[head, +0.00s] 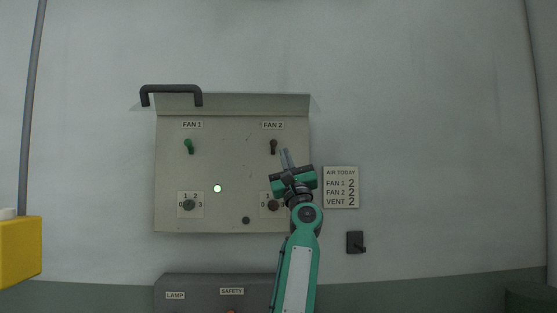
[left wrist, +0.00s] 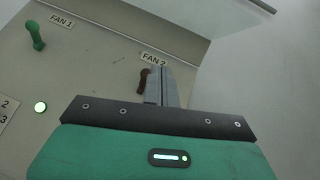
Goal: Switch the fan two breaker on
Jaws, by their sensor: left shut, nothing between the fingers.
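The fan two breaker (head: 273,146) is a small dark brown lever under the FAN 2 label (head: 272,125), at the upper right of the beige panel (head: 230,160). In the left wrist view the brown lever (left wrist: 144,78) shows just left of my fingers, partly hidden by them. My left gripper (head: 284,157) is shut and empty, its fingertips pointing up, just right of and slightly below the lever. I cannot tell whether they touch. In the left wrist view the closed fingers (left wrist: 160,86) stand beside the lever. My right gripper is not in view.
A green FAN 1 lever (head: 188,146) is at left. A lit round lamp (head: 217,188) and rotary knob (head: 189,204) sit below; the right knob (head: 272,205) is beside my wrist. The raised cover has a dark handle (head: 171,89). An AIR TODAY sign (head: 341,187) hangs at right.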

